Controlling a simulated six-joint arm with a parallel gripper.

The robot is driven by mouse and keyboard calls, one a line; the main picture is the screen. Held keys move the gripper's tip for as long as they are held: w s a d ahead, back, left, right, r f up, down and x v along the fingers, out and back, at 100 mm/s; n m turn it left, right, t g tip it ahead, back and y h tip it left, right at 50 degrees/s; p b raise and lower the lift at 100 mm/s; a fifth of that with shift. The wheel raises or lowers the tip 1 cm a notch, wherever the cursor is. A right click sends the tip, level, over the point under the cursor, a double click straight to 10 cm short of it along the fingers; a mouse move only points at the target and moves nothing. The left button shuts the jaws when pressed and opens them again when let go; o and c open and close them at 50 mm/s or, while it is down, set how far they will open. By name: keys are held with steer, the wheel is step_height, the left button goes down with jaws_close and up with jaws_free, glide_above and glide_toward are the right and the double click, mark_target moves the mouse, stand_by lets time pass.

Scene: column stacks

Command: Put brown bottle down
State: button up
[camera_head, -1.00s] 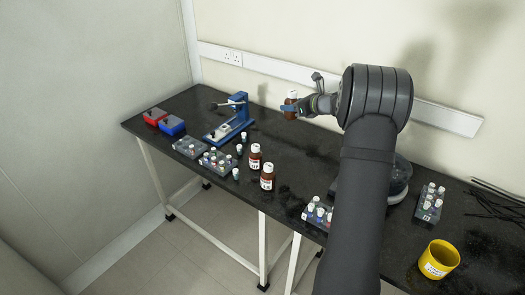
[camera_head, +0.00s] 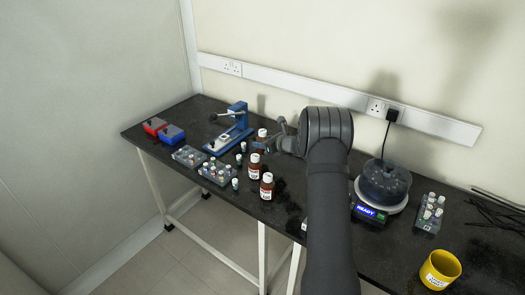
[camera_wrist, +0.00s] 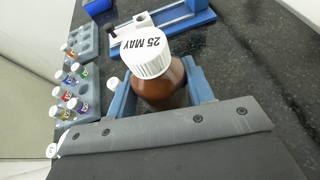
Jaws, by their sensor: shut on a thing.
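The brown bottle (camera_wrist: 165,92) has a white cap marked "25 MAY" and sits between the blue fingers of my gripper (camera_wrist: 160,92) in the wrist view. In the head view my gripper (camera_head: 264,145) is shut on this bottle (camera_head: 262,134), which is upright, just behind two other brown bottles. Its base is hidden in both views, so I cannot tell whether it touches the bench (camera_head: 290,195). The two other brown bottles with white caps and labels, a rear one (camera_head: 254,170) and a front one (camera_head: 267,189), stand on the bench.
A blue stand (camera_head: 238,116) is left of the held bottle. Vial racks (camera_head: 217,175) and loose vials are to the left and front. A red box (camera_head: 154,126) and a blue box (camera_head: 171,134) lie farther left. A round device (camera_head: 383,186) and yellow cup (camera_head: 440,268) are right.

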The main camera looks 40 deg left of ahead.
steer(key=shift+a+f, duration=0.15)
steer(key=shift+a, duration=0.1)
steer(key=shift+f, duration=1.95)
steer(key=shift+f, duration=0.15)
steer(key=o, duration=1.2)
steer(key=shift+c, duration=0.2)
steer(key=shift+d+r, duration=0.15)
steer(key=shift+r, duration=0.1)
steer(key=v, duration=1.1)
steer(key=shift+d, duration=0.4)
